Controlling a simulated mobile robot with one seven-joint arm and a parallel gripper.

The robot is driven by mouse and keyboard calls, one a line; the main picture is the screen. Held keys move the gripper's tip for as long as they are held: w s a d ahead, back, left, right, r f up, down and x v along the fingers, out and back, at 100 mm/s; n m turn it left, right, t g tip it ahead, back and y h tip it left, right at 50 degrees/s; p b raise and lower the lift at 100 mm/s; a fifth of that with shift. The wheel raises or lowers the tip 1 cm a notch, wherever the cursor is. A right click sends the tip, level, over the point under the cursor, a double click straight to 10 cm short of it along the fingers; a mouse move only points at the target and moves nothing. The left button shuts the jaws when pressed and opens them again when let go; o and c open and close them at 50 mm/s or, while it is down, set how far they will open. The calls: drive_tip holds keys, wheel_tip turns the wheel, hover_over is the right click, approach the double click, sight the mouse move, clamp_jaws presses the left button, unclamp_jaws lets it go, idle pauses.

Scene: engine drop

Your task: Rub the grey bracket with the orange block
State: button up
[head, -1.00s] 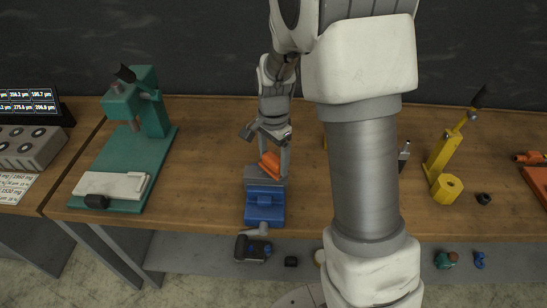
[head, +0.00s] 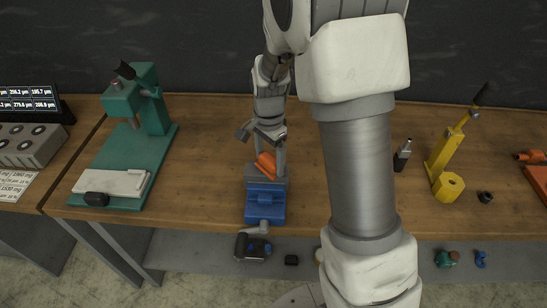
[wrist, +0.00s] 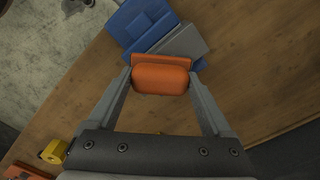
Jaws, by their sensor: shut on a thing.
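My gripper (wrist: 161,80) is shut on the orange block (wrist: 160,79), with one finger on each side of it. In the head view the orange block (head: 265,163) is at the top of the grey bracket (head: 279,183), seemingly touching it, though I cannot tell for sure. The grey bracket also shows in the wrist view (wrist: 182,43), just beyond the block and partly hidden by it. The bracket sits in a blue vise (head: 265,204) at the front edge of the wooden bench.
A green press (head: 138,150) stands to the left. Bare bench (head: 205,160) lies between the press and the vise. My arm hides part of the bench.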

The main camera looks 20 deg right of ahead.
sight(258, 166)
drive_tip(key=shift+w+a+f, duration=0.1)
drive_tip(key=shift+w+a, duration=0.1)
drive_tip(key=shift+a, duration=0.5)
drive_tip(key=shift+w+a+f, duration=0.1)
drive_tip(key=shift+w+a, duration=0.1)
drive_tip(key=shift+a, duration=0.5)
drive_tip(key=shift+r, duration=0.1)
drive_tip(key=shift+s+d+r, duration=0.15)
drive_tip(key=shift+d, duration=0.55)
drive_tip(key=shift+s+d+f, duration=0.1)
drive_tip(key=shift+s+d, duration=0.15)
drive_tip(key=shift+d, duration=0.4)
drive_tip(key=shift+s+d+f, duration=0.1)
drive_tip(key=shift+s+d, duration=0.1)
drive_tip(key=shift+d, duration=0.4)
